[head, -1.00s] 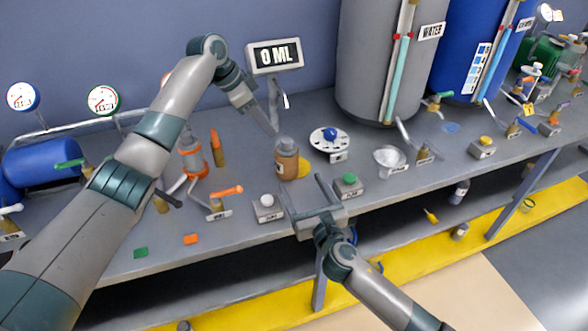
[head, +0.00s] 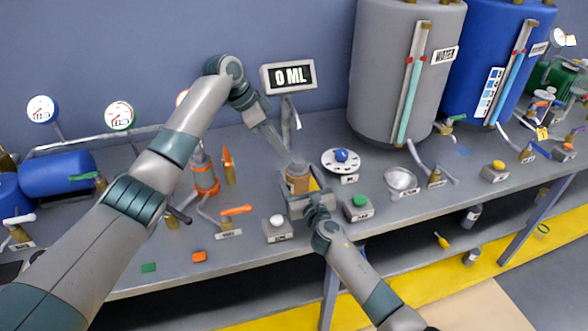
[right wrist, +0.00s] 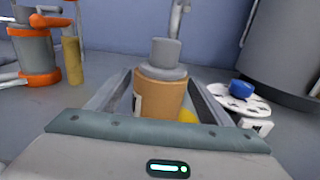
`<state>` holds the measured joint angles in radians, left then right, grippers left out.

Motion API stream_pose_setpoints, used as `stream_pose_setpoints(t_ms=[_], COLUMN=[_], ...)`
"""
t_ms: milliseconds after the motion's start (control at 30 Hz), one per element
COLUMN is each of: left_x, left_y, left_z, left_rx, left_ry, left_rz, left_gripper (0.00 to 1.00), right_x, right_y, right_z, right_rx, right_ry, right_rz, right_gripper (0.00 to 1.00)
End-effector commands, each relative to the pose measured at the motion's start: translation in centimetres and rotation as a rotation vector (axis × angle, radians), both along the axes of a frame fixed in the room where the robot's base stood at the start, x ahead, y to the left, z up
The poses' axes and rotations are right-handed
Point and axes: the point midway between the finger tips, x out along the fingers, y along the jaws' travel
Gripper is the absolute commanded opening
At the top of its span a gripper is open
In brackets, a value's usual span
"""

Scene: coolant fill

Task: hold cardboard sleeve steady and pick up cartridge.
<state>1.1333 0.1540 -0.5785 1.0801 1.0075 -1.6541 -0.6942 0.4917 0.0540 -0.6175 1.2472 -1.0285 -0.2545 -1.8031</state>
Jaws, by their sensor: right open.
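The brown cardboard sleeve (head: 297,185) stands upright on the bench with the grey cartridge (head: 298,168) sticking out of its top. In the right wrist view the sleeve (right wrist: 160,95) and cartridge (right wrist: 165,55) stand between the fingers of my right gripper (right wrist: 158,82). My right gripper (head: 303,188) is open, one finger on each side of the sleeve, with a visible gap at the right. My left gripper (head: 285,152) points down just above and left of the cartridge, apart from it. Its finger opening is hard to make out.
A yellow disc lies just right of the sleeve. A white round holder with a blue knob (head: 341,156) and a green button box (head: 357,207) stand to the right. A white button box (head: 278,229) is in front. The display (head: 289,76) stands behind on a post.

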Motion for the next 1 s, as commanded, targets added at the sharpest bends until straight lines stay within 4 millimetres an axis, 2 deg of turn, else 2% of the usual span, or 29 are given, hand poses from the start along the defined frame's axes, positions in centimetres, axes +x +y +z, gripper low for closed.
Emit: stream_pose_setpoints(t_ms=[100,300,833,867,1000], left_x=[0.0,0.0,0.0,0.0,0.0], left_y=[0.0,0.0,0.0,0.0,0.0], left_z=[0.0,0.0,0.0,0.0,0.0], left_rx=[0.0,0.0,0.0,0.0,0.0], left_ry=[0.0,0.0,0.0,0.0,0.0], left_rz=[0.0,0.0,0.0,0.0,0.0], left_gripper=[0.31,0.31,0.31,0.31,0.31], right_x=[1.4,2.8,3.5,3.4,3.4], right_y=[0.5,0.9,1.2,1.2,1.2], right_z=[0.1,0.1,-0.1,-0.1,-0.1], right_rx=[0.003,0.003,0.001,0.001,0.001], right_ry=[0.0,-0.001,0.001,0.001,0.001], right_rz=[-0.001,-0.002,0.001,0.001,0.001], right_gripper=[0.73,0.73,0.73,0.69,0.35])
